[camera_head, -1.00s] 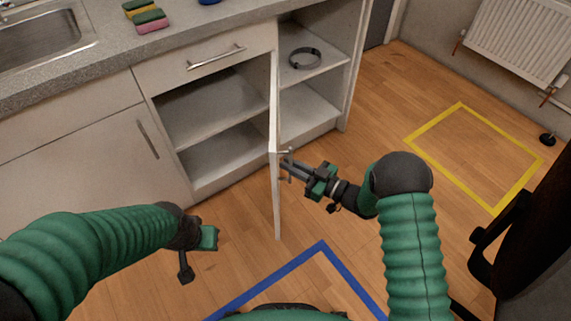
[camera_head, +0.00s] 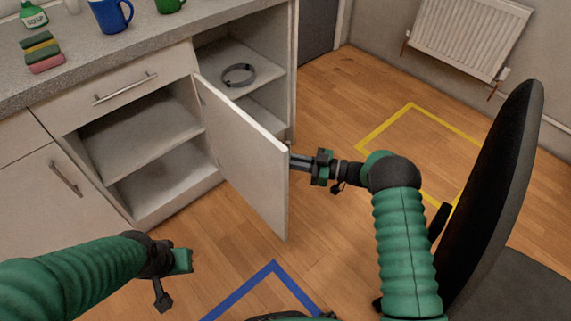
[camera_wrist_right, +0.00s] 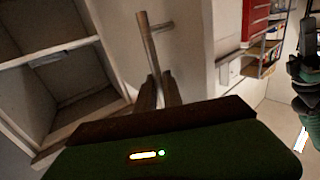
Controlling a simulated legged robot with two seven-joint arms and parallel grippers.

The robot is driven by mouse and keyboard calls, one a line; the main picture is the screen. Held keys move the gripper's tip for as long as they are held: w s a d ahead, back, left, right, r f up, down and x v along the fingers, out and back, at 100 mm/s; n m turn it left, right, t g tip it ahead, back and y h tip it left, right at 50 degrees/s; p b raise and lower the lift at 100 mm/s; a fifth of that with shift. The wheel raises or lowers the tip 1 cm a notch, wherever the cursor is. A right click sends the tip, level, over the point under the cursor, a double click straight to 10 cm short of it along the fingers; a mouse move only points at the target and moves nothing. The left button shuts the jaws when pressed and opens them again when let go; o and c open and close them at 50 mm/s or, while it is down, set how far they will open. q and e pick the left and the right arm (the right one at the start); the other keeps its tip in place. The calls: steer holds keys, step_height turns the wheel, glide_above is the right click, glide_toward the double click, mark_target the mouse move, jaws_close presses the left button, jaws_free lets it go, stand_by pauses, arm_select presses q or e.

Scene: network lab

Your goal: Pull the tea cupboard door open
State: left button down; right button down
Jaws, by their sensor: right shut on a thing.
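The tea cupboard door (camera_head: 248,155) stands wide open, swung out from the right side of the cupboard opening, its pale inner face towards me. The cupboard's inside, with a shelf (camera_head: 135,137), is exposed and looks empty. My right gripper (camera_head: 294,161) is on the far right side of the door, near its free edge. In the right wrist view, its fingers (camera_wrist_right: 158,92) are shut on the metal bar handle (camera_wrist_right: 150,55). The door hides the handle in the head view. My left gripper (camera_head: 178,268) hangs over the floor at lower left, away from the door; its fingertips are unclear.
A black chair (camera_head: 500,190) stands close to my right arm. A drawer (camera_head: 120,90) above the cupboard is shut. A blue mug (camera_head: 111,15) and sponges (camera_head: 42,52) are on the worktop. A dark ring (camera_head: 238,75) lies on the open shelf at right. Floor before the door is clear.

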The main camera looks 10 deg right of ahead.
steer(key=shift+r, duration=0.1)
steer(key=c, duration=1.5)
jaws_free()
steer(key=shift+w+a, duration=0.1)
steer(key=p+v, duration=0.2)
steer(key=v, duration=0.5)
steer(key=shift+d, duration=0.25)
